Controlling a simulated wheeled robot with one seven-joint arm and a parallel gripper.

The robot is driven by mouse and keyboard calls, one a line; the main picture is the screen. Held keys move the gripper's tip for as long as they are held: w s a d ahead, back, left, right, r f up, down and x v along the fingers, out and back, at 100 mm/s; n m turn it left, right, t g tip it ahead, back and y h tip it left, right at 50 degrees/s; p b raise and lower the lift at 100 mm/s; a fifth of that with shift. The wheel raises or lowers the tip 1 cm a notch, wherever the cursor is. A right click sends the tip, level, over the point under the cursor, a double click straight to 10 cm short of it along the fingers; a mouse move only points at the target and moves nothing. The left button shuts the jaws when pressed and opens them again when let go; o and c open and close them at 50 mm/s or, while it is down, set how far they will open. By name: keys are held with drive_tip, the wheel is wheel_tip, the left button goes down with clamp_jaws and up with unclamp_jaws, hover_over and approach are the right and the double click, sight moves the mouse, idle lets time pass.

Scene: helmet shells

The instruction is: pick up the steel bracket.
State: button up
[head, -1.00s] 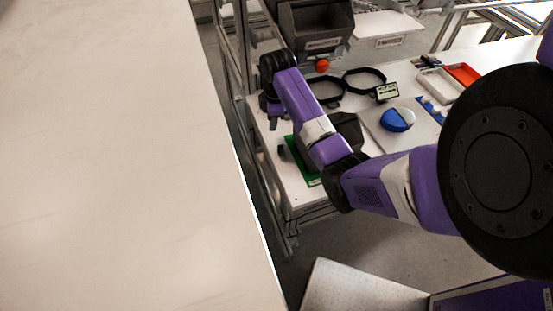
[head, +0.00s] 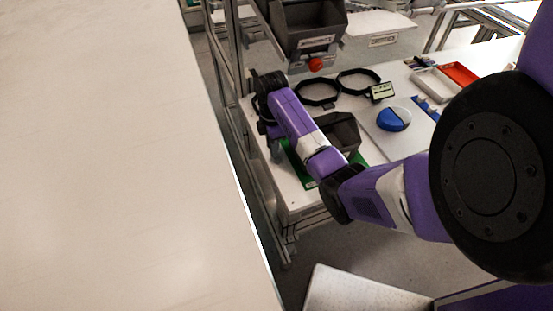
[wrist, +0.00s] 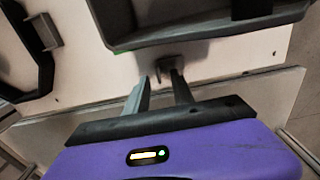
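A small grey hooked piece, which looks like the steel bracket (wrist: 168,64), lies on the white table just beyond my fingertips in the wrist view. I cannot make out the bracket in the head view, where my arm covers that spot. My gripper (wrist: 161,84) is open, its two grey fingers apart with nothing held between them. The bracket is ahead of the gap, nearer the right finger; I cannot tell whether they touch. In the head view my gripper (head: 276,150) is low over the table's left end, beside the green mat (head: 300,170).
A dark grey bin (head: 340,134) stands on the green mat close to my gripper; its wall (wrist: 205,38) fills the wrist view's top. A large pale surface (head: 100,160) fills the left.

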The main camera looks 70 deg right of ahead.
drive_tip(key=shift+f+b, duration=0.35)
drive_tip(key=shift+f, duration=0.3)
clamp_jaws()
idle(1.0)
